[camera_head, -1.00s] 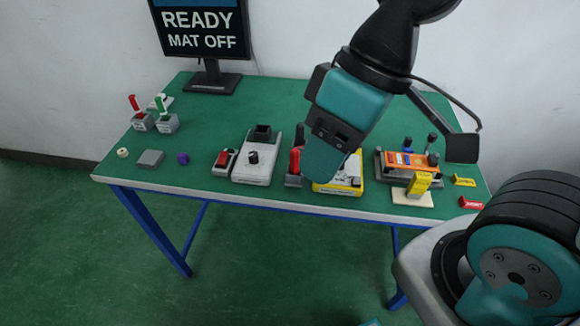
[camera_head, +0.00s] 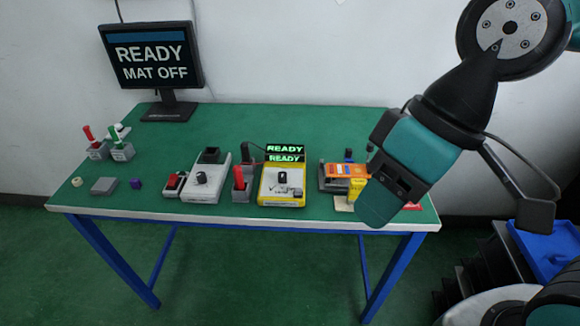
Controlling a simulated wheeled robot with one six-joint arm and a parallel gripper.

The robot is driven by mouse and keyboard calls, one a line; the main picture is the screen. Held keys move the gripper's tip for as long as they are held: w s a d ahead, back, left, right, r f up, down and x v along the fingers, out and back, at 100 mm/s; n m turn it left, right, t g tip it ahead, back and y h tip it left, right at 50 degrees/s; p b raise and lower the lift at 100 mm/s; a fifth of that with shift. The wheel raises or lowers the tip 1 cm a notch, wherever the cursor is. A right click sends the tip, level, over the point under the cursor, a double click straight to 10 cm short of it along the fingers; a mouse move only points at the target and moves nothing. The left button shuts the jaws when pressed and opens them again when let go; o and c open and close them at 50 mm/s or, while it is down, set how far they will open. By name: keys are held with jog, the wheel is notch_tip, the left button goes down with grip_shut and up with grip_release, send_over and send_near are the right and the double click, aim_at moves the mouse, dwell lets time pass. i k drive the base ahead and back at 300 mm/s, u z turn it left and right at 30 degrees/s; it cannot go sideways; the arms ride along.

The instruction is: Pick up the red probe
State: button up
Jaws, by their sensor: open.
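A red upright handle (camera_head: 240,181) stands in a grey holder (camera_head: 248,184) near the front middle of the table, just left of a yellow device. I cannot tell for sure which red piece is the probe. My gripper (camera_head: 378,212) is open, over the table's front right part, well to the right of both red handles. Nothing shows held in it. Its fingertips are not clearly visible.
A yellow device (camera_head: 283,187) with a lit READY screen stands beside the grey holder. A grey box (camera_head: 207,178) and a red-topped switch (camera_head: 174,183) are left of it. An orange unit (camera_head: 346,171) is partly hidden by my gripper. A monitor (camera_head: 152,55) stands at the back left.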

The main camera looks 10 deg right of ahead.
aim_at(237, 172)
jog(key=z, duration=0.35)
jog(key=i, duration=0.5)
jog(key=u, duration=2.15)
